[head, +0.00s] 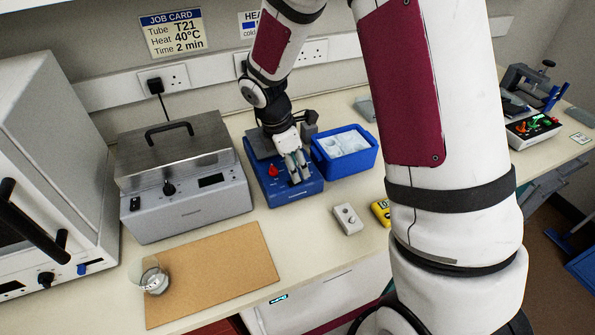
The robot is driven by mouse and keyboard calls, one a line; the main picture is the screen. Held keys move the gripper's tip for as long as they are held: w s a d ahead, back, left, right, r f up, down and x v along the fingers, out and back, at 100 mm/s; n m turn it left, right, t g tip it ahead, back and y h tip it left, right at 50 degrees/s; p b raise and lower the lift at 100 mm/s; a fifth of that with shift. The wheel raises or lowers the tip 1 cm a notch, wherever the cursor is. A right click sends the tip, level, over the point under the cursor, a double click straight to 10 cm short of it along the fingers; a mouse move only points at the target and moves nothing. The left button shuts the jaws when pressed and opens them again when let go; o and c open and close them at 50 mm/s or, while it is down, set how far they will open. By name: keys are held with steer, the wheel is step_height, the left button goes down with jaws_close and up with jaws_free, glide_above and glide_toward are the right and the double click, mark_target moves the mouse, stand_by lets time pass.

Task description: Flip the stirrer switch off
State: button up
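The blue bench device (300,196), which looks like the stirrer, stands on the bench in the middle of the head view. It has a dark grey top plate and a red knob (273,171) on the left of its front. My gripper (297,178) points down over the device's front, right of the red knob. Its fingers look close together, but I cannot tell if they are shut or touch the device. The stirrer switch cannot be made out; my gripper covers part of the front.
A grey water bath (188,215) with a lidded top stands left of the device. A blue ice tub (357,169) is close on the right. A small white box (347,217) and a yellow timer (381,211) lie in front. A glass beaker (153,278) stands on a brown board (225,280).

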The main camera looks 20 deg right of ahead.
steer(key=v, duration=0.8)
steer(key=shift+r, duration=0.3)
steer(key=s+d+r+m+t+y, duration=0.1)
steer(key=s+r+m+t, duration=0.2)
steer(key=s+r+m, duration=0.75)
steer(key=s+r+m+t+y, duration=0.2)
steer(key=s+r+m, duration=0.4)
steer(key=s, duration=0.5)
steer(key=shift+s+a+r+m+t, duration=0.3)
steer(key=shift+s+a+r+m, duration=0.1)
steer(key=shift+m, duration=0.35)
